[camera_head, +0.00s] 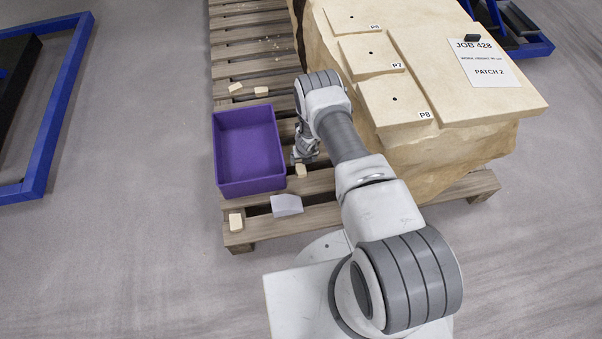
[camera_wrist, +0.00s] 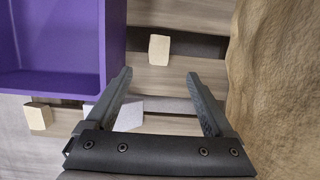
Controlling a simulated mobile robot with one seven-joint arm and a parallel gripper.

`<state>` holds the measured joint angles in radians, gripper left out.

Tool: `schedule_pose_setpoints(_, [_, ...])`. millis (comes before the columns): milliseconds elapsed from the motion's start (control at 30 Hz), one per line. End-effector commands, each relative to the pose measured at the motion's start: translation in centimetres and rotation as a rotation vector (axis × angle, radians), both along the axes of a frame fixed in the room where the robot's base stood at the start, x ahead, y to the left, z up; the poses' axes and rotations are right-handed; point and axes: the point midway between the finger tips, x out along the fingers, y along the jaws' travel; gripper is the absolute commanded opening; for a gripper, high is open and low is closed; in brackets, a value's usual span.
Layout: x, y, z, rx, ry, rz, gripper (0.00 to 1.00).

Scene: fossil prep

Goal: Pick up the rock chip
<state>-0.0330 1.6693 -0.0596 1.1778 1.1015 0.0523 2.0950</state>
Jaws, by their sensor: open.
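A small beige rock chip (camera_head: 301,171) lies on the wooden pallet, just right of the purple bin. In the wrist view the chip (camera_wrist: 159,50) is ahead of my fingertips, roughly centred between their lines, and not between the fingers. My gripper (camera_wrist: 159,75) is open and empty, with both fingers apart. In the head view my gripper (camera_head: 304,158) points down close to this chip, partly hidden by my arm. Another beige chip (camera_head: 236,221) lies at the pallet's near left corner and shows in the wrist view (camera_wrist: 39,116). Two more chips (camera_head: 235,88) (camera_head: 261,91) lie beyond the bin.
The purple bin (camera_head: 218,160) stands left of my gripper. A pale grey block (camera_head: 286,205) lies nearer on the pallet, partly behind a finger in the wrist view (camera_wrist: 130,116). The large tan rock (camera_head: 455,160) rises close on the right. The pallet (camera_head: 318,182) has gaps between slats.

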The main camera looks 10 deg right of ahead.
Motion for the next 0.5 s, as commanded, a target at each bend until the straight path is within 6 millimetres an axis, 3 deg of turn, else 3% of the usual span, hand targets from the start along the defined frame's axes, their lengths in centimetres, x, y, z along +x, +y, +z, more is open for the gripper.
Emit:
schedule_pose_setpoints(33, [0.3,0.1,-1.7,-0.004,-0.001,0.005,0.87])
schedule_pose_setpoints(200, [1.1,0.1,-4.6,-0.001,-0.001,0.005,0.87])
schedule_pose_setpoints(500, [1.8,0.0,-6.5,0.0,0.0,0.001,0.87])
